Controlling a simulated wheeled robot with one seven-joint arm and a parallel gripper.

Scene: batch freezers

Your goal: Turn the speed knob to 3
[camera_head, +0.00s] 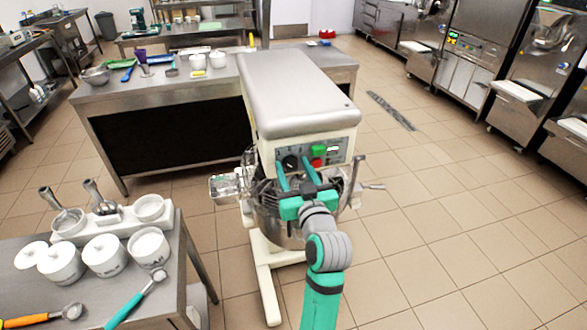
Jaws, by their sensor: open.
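A large planetary mixer (290,85) with a grey top stands in the middle of the head view. Its front panel (342,155) carries a dark round knob (291,162) at the left, a green button (319,150) and a red button (318,163). My gripper (295,168) is in front of the panel, with its two green fingers apart, one to each side of the knob's lower part. It is open. I cannot tell whether the fingers touch the knob. The number it points to is too small to read.
A metal bowl (283,232) and wire guard sit below the panel, close under my gripper. A side handle (372,187) sticks out right. A table (172,250) with white pots and scoops stands at the left front. Open tiled floor lies to the right.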

